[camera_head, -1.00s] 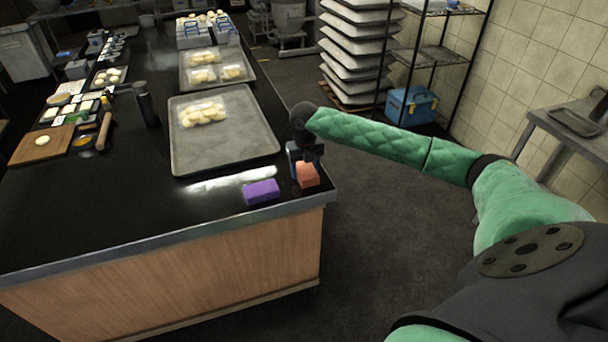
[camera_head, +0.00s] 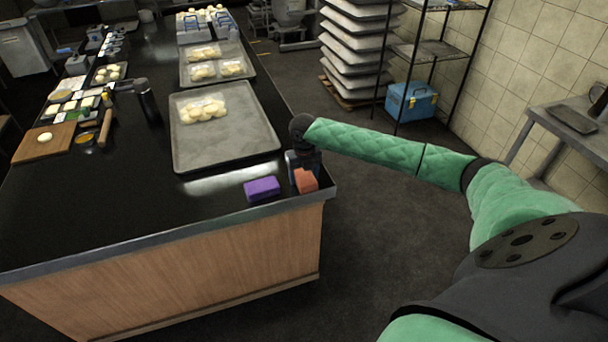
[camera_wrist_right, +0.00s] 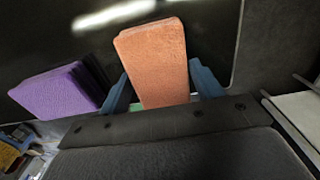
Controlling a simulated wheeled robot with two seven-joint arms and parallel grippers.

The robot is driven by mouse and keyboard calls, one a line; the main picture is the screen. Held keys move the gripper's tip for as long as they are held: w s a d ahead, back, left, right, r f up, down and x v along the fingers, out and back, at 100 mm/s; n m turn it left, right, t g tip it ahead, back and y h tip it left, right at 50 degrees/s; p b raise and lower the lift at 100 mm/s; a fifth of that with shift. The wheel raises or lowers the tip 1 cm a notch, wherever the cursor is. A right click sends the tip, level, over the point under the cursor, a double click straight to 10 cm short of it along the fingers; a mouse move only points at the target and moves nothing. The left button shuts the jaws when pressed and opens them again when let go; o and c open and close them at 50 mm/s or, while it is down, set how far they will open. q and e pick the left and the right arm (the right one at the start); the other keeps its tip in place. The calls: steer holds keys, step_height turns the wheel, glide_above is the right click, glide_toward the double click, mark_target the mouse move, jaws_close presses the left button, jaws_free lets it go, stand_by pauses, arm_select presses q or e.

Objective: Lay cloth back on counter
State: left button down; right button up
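An orange folded cloth (camera_head: 307,182) is at the near right corner of the black counter (camera_head: 110,215). In the right wrist view the orange cloth (camera_wrist_right: 155,58) stands out between two blue fingers, which appear to touch its sides. My right gripper (camera_head: 303,168) is shut on it, low over the counter; I cannot tell whether the cloth touches the surface. A purple folded cloth (camera_head: 262,188) lies just left of it, and it also shows at the left of the right wrist view (camera_wrist_right: 58,97). My left gripper is not in view.
A metal tray (camera_head: 215,150) with dough pieces lies behind the cloths. A dark upright bottle-like object (camera_head: 148,103) and a wooden board (camera_head: 42,146) are farther left. The counter's front left area is clear. A blue box (camera_head: 412,102) stands on the floor by a rack.

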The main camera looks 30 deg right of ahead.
mark_target(304, 175)
steer(key=shift+o, duration=1.1)
steer(key=shift+r, duration=0.15)
steer(key=shift+r, duration=0.25)
arm_select(q)
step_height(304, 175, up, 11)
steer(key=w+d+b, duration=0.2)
steer(key=b, duration=0.2)
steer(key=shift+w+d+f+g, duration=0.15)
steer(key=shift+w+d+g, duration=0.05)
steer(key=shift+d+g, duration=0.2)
arm_select(e)
step_height(304, 175, up, 11)
steer(key=shift+r, duration=0.2)
